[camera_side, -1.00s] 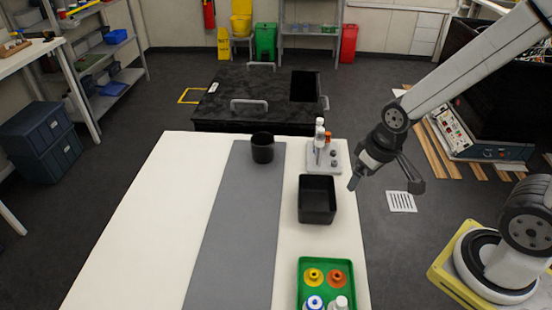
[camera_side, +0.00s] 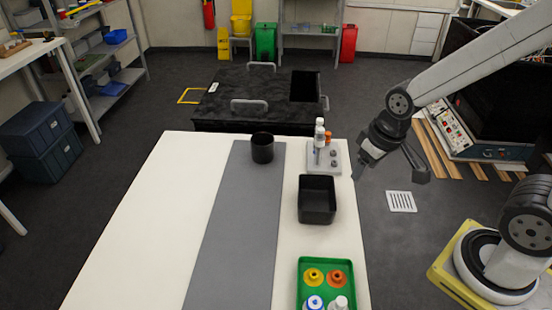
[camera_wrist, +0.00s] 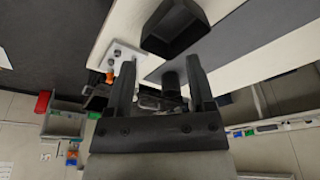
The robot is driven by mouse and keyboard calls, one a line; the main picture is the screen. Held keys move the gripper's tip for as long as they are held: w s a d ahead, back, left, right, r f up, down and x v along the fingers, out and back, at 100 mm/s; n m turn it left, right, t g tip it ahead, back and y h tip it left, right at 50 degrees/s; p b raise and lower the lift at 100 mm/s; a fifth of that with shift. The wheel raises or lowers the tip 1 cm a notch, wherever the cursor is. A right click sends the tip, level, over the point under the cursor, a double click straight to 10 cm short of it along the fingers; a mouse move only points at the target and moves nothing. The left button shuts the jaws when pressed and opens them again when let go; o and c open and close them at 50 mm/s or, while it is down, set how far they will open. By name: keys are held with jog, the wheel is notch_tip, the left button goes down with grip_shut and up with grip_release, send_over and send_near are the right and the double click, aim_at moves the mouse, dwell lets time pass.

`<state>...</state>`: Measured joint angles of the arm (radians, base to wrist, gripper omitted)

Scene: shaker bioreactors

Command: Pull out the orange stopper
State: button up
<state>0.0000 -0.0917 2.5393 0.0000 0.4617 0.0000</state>
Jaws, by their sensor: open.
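A small orange stopper (camera_side: 328,136) sits on the white holder block (camera_side: 331,165) at the back right of the table, beside an upright white-capped vial (camera_side: 319,141). In the wrist view the orange piece (camera_wrist: 110,77) shows at the left, outside the fingers, next to the pale holder (camera_wrist: 122,55). My gripper (camera_side: 358,175) is to the right of the holder in the side view, apart from it. In the wrist view its two fingers (camera_wrist: 161,82) are spread with nothing held between them.
A black open bin (camera_side: 317,213) stands in front of the holder. A black cup (camera_side: 263,153) stands on the grey strip (camera_side: 235,230). A green tray (camera_side: 305,303) with several coloured pieces is at the front right. The table's left side is clear.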

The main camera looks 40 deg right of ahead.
jog(key=shift+w+v, duration=0.25)
jog(key=shift+v, duration=0.95)
jog(key=m+g, duration=0.3)
jog(key=m, duration=1.5)
send_over(328, 133)
notch_tip(328, 133, down, 10)
jog(key=shift+r, duration=0.1)
jog(key=shift+f, duration=3.9)
grip_shut()
